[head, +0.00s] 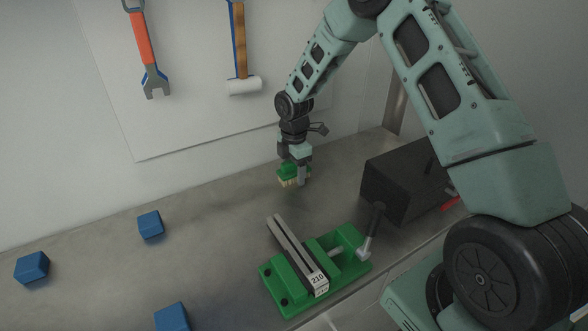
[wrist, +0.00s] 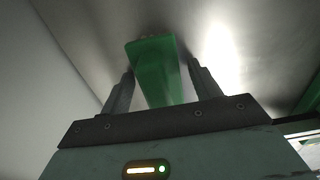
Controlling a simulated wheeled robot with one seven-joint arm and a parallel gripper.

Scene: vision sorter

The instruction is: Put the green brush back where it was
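The green brush (head: 288,172) has a green body and pale bristles pointing down. In the head view it is at my gripper (head: 294,174), over the back part of the bench; whether the bristles touch the bench is unclear. In the wrist view the green brush (wrist: 155,68) lies between the two dark fingers of my gripper (wrist: 160,68), whose tips sit against its sides. One finger hides part of the brush in the head view.
A green vise (head: 350,265) with a dark handle stands at the front. A black box (head: 395,185) is to the right. Blue cubes (head: 151,225) lie on the grey bench (head: 215,235) to the left. A wrench (head: 145,45) and a hammer (head: 240,50) hang on the wall panel.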

